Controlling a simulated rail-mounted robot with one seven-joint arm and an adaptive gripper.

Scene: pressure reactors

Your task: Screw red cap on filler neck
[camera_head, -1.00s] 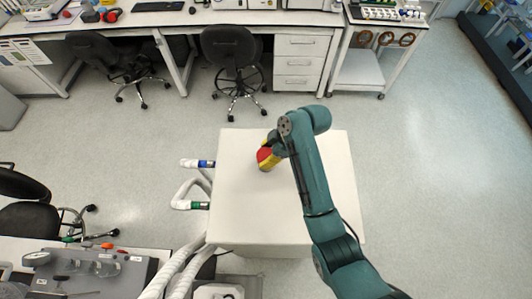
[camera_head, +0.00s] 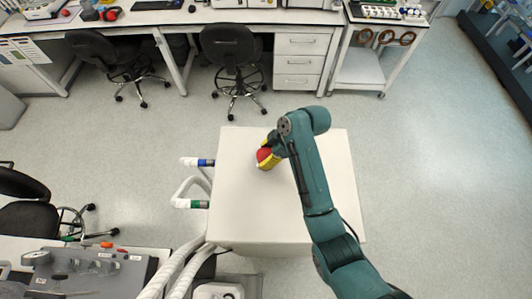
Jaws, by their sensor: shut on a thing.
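The red cap (camera_head: 264,154) is near the top middle of the white cabinet's flat top. My teal arm reaches in from the lower right and covers part of the white top. The filler neck is hidden beneath the cap and gripper, so I cannot tell how the cap sits on it.
The white cabinet top (camera_head: 235,210) is otherwise bare. Two white pipes with a blue band (camera_head: 205,162) and a green band (camera_head: 199,204) stick out at its left. Thick white hoses (camera_head: 180,270) run at the lower left. Open floor lies to the right.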

